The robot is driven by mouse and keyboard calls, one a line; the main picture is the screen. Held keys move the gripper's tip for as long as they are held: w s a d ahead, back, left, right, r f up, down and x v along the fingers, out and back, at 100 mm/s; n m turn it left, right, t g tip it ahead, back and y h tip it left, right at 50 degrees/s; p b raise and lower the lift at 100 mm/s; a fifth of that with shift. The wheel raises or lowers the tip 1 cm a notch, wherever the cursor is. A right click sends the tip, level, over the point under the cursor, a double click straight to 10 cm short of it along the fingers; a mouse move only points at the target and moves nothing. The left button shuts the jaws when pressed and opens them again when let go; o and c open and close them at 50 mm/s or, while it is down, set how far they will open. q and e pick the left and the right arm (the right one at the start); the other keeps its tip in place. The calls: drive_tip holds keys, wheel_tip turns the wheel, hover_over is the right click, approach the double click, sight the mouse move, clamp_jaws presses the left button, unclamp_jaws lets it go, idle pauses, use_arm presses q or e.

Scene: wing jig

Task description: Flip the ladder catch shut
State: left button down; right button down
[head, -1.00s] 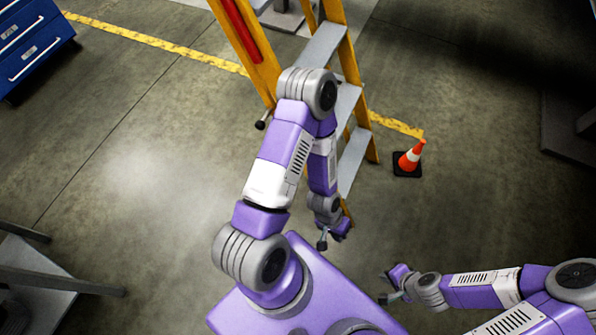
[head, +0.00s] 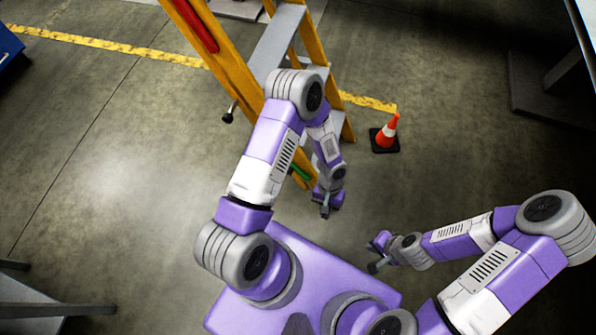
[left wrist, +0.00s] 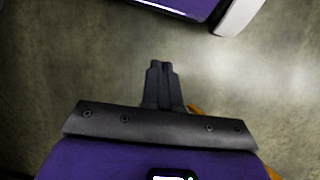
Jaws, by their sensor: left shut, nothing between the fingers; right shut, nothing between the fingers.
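The yellow stepladder (head: 222,62) with grey steps stands at the top centre of the head view, partly hidden behind my left arm. A short dark lever with a black knob (head: 228,115) sticks out from its left rail; I cannot tell for sure whether this is the catch. A green piece (head: 301,173) shows low on the ladder beside my left forearm. My left gripper (head: 325,211) is shut and empty, pointing down near the ladder's foot. Its closed fingers (left wrist: 162,84) show over bare floor in the left wrist view. My right gripper (head: 375,267) is shut and empty, away from the ladder.
An orange and white cone (head: 388,133) on a black base stands right of the ladder. A yellow floor line (head: 120,47) runs behind. A grey bench (head: 60,308) is at lower left, a blue cabinet (head: 8,45) at upper left. Floor between ladder and right arm is clear.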

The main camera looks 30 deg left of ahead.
use_arm(q)
drive_tip(key=w+a+t+y+b, duration=0.1)
drive_tip(key=w+a+y, duration=0.3)
drive_tip(key=w, duration=0.3)
drive_tip(key=w+a+n+t+y+b, duration=0.1)
drive_tip(key=w+a+y, duration=0.3)
drive_tip(key=w+y, duration=0.2)
drive_tip(key=shift+w+r+n, duration=0.25)
drive_tip(key=shift+w+n, duration=0.05)
drive_tip(key=shift+w, duration=0.35)
drive_tip(key=shift+a+f, duration=0.1)
drive_tip(key=b, duration=0.4)
hover_over(298, 170)
drive_tip(key=s+d, duration=0.2)
wheel_tip(298, 170, down, 9)
drive_tip(key=shift+a+f, duration=0.2)
drive_tip(key=shift+a, duration=0.25)
